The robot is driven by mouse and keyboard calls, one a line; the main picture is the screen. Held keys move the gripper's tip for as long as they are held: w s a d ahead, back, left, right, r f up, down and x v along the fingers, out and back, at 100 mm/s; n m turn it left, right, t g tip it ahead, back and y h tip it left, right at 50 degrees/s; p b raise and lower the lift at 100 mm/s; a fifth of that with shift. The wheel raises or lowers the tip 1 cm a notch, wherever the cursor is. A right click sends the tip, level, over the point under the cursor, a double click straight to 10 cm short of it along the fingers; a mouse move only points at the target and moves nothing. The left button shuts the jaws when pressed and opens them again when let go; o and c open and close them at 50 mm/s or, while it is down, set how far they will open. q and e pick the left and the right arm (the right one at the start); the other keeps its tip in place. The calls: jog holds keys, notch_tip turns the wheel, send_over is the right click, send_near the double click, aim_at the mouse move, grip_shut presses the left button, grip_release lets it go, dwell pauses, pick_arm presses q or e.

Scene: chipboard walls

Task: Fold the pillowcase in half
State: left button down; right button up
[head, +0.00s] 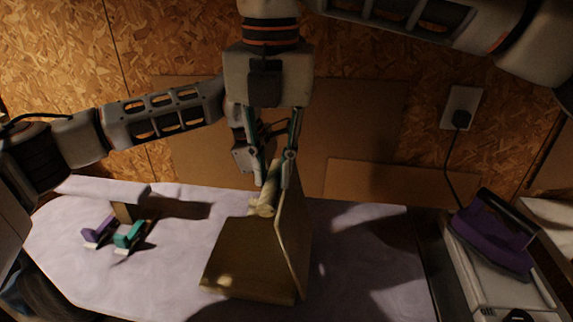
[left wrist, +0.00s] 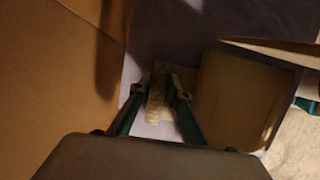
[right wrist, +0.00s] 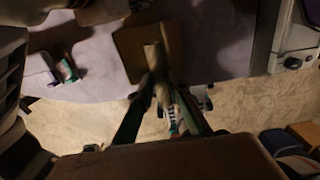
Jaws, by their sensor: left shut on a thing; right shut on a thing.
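The tan pillowcase (head: 240,262) is on the pale board; one part lies flat and another stands up as a steep panel on its right, with a rolled or bunched edge at the back. My right gripper (head: 271,182) points down from above and is shut on the raised pillowcase; the right wrist view shows the cloth (right wrist: 151,54) at its fingers (right wrist: 160,88). My left gripper (head: 244,156) is mostly hidden behind the right one. In the left wrist view its fingers (left wrist: 156,86) are shut on a strip of the pillowcase (left wrist: 155,112).
The pale board (head: 365,265) has free room right of the pillowcase. Small purple (head: 98,231) and teal (head: 130,235) items stand at its left. A purple iron (head: 492,235) is at the far right, near a wall socket (head: 461,108). The chipboard wall (head: 180,45) is close behind.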

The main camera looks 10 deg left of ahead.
pick_arm(q)
jog(key=shift+d, duration=0.1)
pick_arm(e)
jog(key=shift+s+f, duration=0.2)
jog(key=shift+f, duration=0.8)
pick_arm(q)
jog(key=shift+w, duration=0.1)
pick_arm(e)
jog(key=shift+a+f, duration=0.25)
jog(key=shift+a, duration=0.4)
jog(key=shift+a+f, duration=0.2)
jog(key=shift+a, duration=0.45)
jog(key=shift+c, duration=0.4)
jog(key=o, duration=1)
jog(key=shift+d, duration=0.1)
pick_arm(q)
jog(key=shift+f, duration=0.1)
pick_arm(e)
jog(key=shift+o, duration=0.2)
jog(key=shift+w+r, duration=0.1)
jog(key=shift+r, duration=0.1)
pick_arm(q)
jog(key=shift+w, duration=0.1)
